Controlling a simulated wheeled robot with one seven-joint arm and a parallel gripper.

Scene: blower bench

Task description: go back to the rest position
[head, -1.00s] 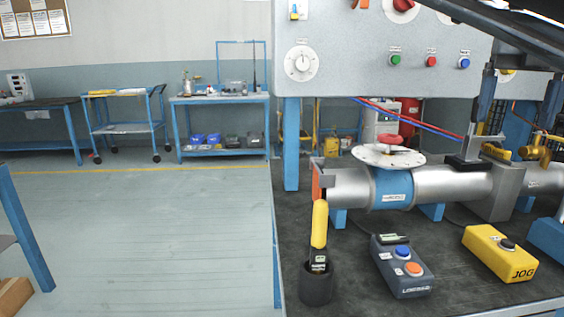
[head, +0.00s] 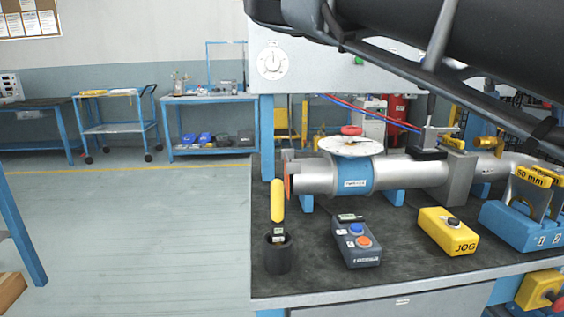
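My arm (head: 430,50) crosses the upper right of the head view as dark links close to the camera. My gripper is not in view, so its opening cannot be seen. The arm hides much of the grey control panel (head: 350,72) and part of the bench's back right.
The bench (head: 400,278) carries a metal pipe (head: 408,174) with a white disc and red knob, a black cup (head: 278,257) with a yellow-handled tool, a grey button box (head: 356,243), a yellow JOG box (head: 447,233) and a blue block (head: 522,230) with yellow-topped gauges. Floor (head: 150,230) at left is open.

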